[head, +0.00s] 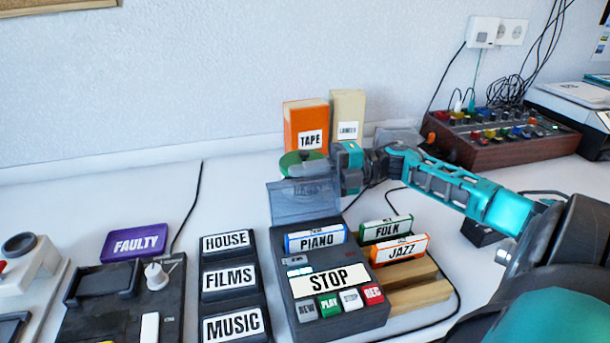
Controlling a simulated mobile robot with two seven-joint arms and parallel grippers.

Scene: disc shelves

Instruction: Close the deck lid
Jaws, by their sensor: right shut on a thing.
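The deck (352,318) is a dark box with a STOP display and a row of coloured buttons. A PIANO cassette (317,239) with a blue-edged label sits at its upper part. The deck lid (303,205) is a see-through grey panel, raised and standing up behind the cassette. My right gripper (308,172) reaches in from the right and is shut at the lid's upper edge, on the lid as far as I can see. The fingers partly hide that edge. My left gripper is not in view.
FULK (386,229) and JAZZ (399,250) cassettes stand in a wooden rack right of the deck. HOUSE, FILMS and MUSIC blocks (229,279) stand left. A green round thing (295,157), an orange TAPE box (305,112) and a beige box (348,108) are behind.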

